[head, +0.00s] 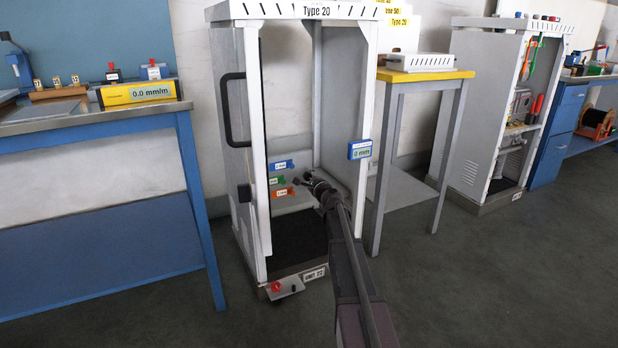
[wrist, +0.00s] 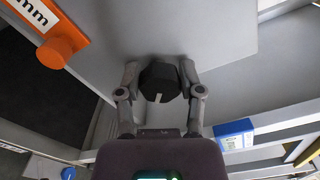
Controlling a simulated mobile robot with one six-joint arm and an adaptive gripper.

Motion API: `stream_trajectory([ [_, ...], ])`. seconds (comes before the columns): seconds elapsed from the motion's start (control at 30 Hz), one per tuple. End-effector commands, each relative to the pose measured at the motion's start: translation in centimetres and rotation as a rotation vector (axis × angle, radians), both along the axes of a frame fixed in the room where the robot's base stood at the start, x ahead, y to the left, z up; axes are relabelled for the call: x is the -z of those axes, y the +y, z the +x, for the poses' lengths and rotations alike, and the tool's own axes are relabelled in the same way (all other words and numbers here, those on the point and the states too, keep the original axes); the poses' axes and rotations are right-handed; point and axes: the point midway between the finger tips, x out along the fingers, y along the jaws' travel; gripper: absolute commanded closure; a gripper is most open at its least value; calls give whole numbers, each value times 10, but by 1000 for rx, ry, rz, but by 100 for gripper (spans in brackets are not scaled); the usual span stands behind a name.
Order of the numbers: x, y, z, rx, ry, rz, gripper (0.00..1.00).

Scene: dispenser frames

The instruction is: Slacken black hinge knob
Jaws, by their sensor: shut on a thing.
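The black hinge knob (wrist: 160,82) sits on a grey panel in the wrist view, with a pale mark on its side facing the camera. My gripper (wrist: 160,80) has one finger on each side of the knob and is shut on it. In the head view my gripper (head: 308,180) reaches inside the open Type 20 frame (head: 252,140). The knob is too small and too covered by the gripper there to make out clearly.
Blue (head: 281,165), green (head: 277,181) and orange (head: 282,192) tags are inside the frame, left of my gripper. The orange tag's round knob (wrist: 62,50) shows in the wrist view. A blue display box (head: 360,150) is on the right post. A yellow-topped table (head: 425,75) stands right.

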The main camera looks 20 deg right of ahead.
Motion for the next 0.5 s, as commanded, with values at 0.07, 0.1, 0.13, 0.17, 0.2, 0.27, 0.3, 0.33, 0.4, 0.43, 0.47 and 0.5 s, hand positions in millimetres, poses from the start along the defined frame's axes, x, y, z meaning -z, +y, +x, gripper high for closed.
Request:
stream_trajectory([
  [0.07,0,-1,1,2,-3,-74,99],
  [0.1,0,-1,1,2,-4,-112,99],
  [0.13,1,-1,1,2,-5,-140,99],
  [0.17,1,-1,1,2,-6,-169,99],
  [0.2,1,-1,1,2,-7,-207,99],
  [0.27,1,-1,1,2,-9,-264,99],
  [0.3,1,-1,1,2,-10,-302,99],
  [0.33,1,0,1,2,-11,-330,99],
  [0.4,2,0,1,2,-13,-397,99],
  [0.43,2,0,1,2,-14,-425,99],
  [0.47,2,0,1,2,-15,-453,99],
  [0.5,2,0,1,2,-16,-491,99],
])
